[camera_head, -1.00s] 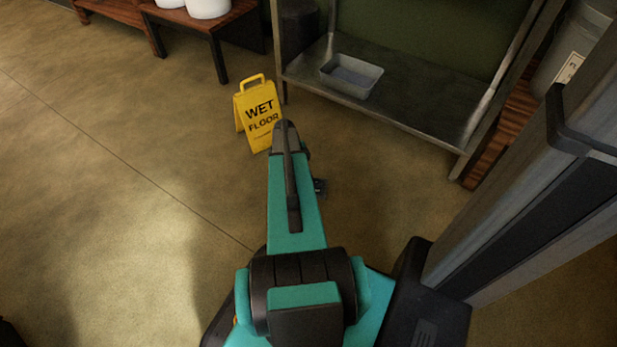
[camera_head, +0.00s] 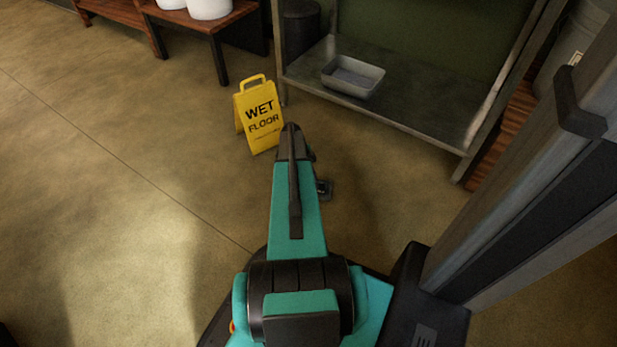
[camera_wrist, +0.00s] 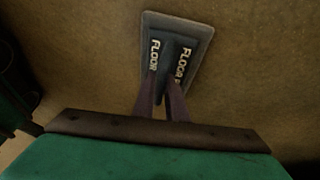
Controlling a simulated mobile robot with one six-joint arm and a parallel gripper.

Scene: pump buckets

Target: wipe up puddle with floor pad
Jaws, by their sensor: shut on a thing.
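The floor pad (camera_wrist: 199,33) is a dark grey rectangular pad with a lighter rim and "FLOOR" lettering. It shows at the top middle of the wrist view. My gripper (camera_wrist: 173,82) is shut on the raised middle part of the pad. In the head view, a small dark corner of the pad (camera_head: 325,190) shows to the right of my arm, which hides the rest. The pad is at or close to the floor; I cannot tell if it touches. I cannot make out a puddle in either current view.
A yellow wet floor sign (camera_head: 260,118) stands just beyond my arm. A metal shelf (camera_head: 415,112) with a grey tray (camera_head: 353,76) is behind it to the right. A wooden bench (camera_head: 205,20) with white containers is at the back left. The floor on the left is clear.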

